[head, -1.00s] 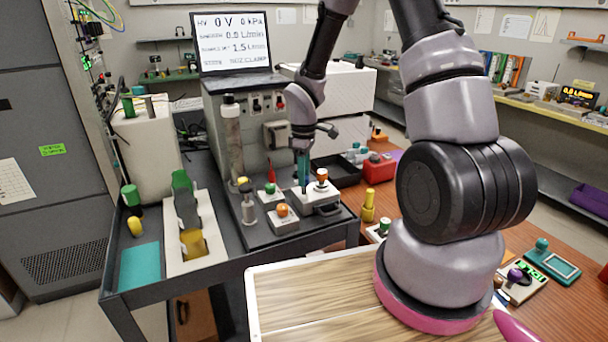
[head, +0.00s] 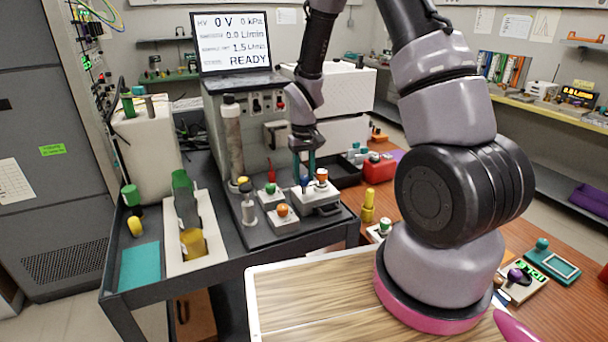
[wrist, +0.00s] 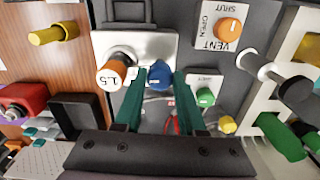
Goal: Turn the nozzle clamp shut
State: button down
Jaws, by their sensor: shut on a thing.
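My gripper (head: 304,172) points down over the instrument deck of the cart, with its two teal fingers side by side. In the wrist view the fingers (wrist: 159,80) are shut on a small blue knob (wrist: 158,75), one finger on each side. The knob stands on a pale metal block (wrist: 106,44). In the head view the blue knob (head: 304,184) shows just below the fingertips. The screen (head: 232,42) reads READY, with 0 V, 0 kPa, 0.0 L/min and 1.5 L/min. Any mark on the blue knob is too small to read.
An orange knob marked 1.5 (wrist: 114,73) stands close beside one finger. The orange VENT knob (wrist: 230,33) and a green knob (wrist: 206,97) are near on the other side. A glass column (head: 232,140) rises at the left, and a black tray (head: 342,170) lies behind.

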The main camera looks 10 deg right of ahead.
aim_at(304, 177)
jog(key=shift+m, duration=0.5)
jog(key=c, duration=0.5)
grip_release()
jog(key=shift+r, duration=0.1)
notch_tip(304, 177, up, 11)
jog(key=shift+f, duration=0.2)
